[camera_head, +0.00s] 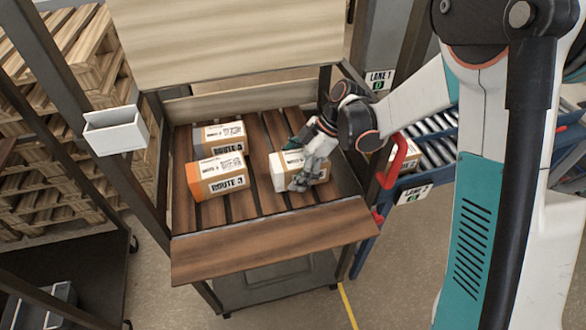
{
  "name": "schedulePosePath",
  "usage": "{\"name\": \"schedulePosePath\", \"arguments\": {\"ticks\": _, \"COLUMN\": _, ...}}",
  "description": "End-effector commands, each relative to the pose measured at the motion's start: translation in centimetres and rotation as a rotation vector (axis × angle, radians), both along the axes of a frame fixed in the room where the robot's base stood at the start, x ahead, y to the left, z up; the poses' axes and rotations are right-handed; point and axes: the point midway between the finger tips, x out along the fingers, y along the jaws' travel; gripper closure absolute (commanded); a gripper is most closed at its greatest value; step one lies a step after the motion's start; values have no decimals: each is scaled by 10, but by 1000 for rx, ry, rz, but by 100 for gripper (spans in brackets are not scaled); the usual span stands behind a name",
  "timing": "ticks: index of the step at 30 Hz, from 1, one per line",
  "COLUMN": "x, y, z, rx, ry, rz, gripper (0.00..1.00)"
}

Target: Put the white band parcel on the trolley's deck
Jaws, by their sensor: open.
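The white band parcel (278,171) is a brown carton with a white left end. It lies at the right of a brown slatted bench (240,249). My gripper (299,164) is open over this parcel, with one finger at its near side and the other towards its far side. The gripper covers part of the parcel's top, and I cannot tell whether the fingers touch it. A dark, low platform (65,257) on casters at the lower left looks like the trolley; its deck is partly cut off by the frame.
An orange-ended parcel (220,177) and a greyish-ended parcel (221,136) lie left on the bench. A white bin (116,131) hangs by the left post. A red handle (394,160) and blue roller lanes (432,178) stand right. A grey box (40,306) occupies the platform's near part.

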Motion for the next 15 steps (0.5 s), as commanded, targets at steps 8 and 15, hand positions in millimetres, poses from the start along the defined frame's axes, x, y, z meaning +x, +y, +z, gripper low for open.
{"name": "schedulePosePath", "arguments": {"ticks": 8, "x": -1, "y": 0, "z": 27, "rx": 0, "ry": 0, "rz": 0, "gripper": 15}}
{"name": "schedulePosePath", "arguments": {"ticks": 15, "x": 0, "y": 0, "z": 72, "rx": 0, "ry": 0, "rz": 0, "gripper": 15}}
